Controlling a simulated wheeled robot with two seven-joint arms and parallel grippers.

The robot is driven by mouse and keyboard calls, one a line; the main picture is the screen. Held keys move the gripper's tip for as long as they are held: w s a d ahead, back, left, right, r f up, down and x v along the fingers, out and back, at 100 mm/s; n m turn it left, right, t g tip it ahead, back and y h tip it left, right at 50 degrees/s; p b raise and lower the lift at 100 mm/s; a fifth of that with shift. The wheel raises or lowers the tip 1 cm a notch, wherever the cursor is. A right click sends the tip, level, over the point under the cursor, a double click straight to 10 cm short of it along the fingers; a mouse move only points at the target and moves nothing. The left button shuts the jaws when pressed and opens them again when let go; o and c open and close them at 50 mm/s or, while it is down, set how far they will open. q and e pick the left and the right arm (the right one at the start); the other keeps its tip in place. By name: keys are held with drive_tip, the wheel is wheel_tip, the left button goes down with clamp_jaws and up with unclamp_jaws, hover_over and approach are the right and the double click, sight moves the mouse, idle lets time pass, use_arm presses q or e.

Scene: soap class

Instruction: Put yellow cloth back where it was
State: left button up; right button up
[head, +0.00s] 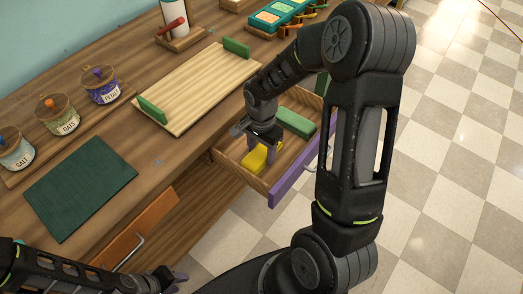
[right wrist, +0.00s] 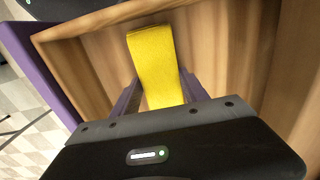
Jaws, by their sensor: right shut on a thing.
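The yellow cloth (head: 254,161) is a folded strip inside the pulled-out wooden drawer with the purple front (head: 291,182). My right gripper (head: 264,146) reaches down into the drawer and is shut on the cloth. In the right wrist view the cloth (right wrist: 152,55) runs between the two purple fingers (right wrist: 158,90), close over the drawer's wooden floor; whether it rests on the floor I cannot tell. My left gripper (head: 178,278) is low at the bottom left, away from the drawer, and its opening is not clear.
A green block (head: 297,122) lies in the drawer behind the cloth. Above are a cutting board with green ends (head: 192,90), a dark green mat (head: 80,188) and labelled jars (head: 58,116). An orange-fronted drawer (head: 135,230) is at the lower left. The tiled floor at right is clear.

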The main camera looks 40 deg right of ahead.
sight(262, 152)
drive_tip(key=shift+f, duration=0.15)
drive_tip(key=o, duration=1.3)
wheel_tip(262, 152, up, 12)
drive_tip(key=shift+r, duration=0.2)
